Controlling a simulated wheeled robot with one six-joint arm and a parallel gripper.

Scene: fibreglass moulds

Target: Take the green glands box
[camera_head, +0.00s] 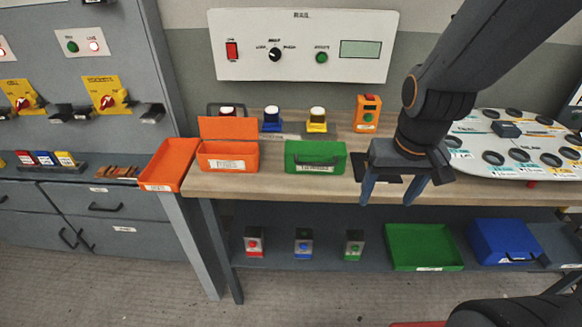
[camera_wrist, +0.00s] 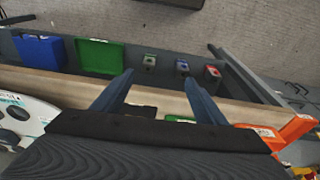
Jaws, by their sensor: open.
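A green box (camera_head: 315,150) with a dark handle and a white label stands on the wooden workbench (camera_head: 270,185); the label is too small to read surely. A sliver of green by the right finger in the wrist view may be this box, mostly hidden. My gripper (camera_head: 388,197) is open and empty, fingers pointing down, to the right of the green box and apart from it, near the bench's front edge. In the wrist view the two fingers of my gripper (camera_wrist: 156,78) are spread with nothing between them.
An open orange box (camera_head: 228,155) and an orange tray (camera_head: 167,165) lie left of the green box. Coloured buttons and an orange device (camera_head: 367,113) stand behind. A green tray (camera_head: 424,247) and a blue box (camera_head: 503,241) are on the lower shelf. A white panel (camera_head: 520,155) lies right.

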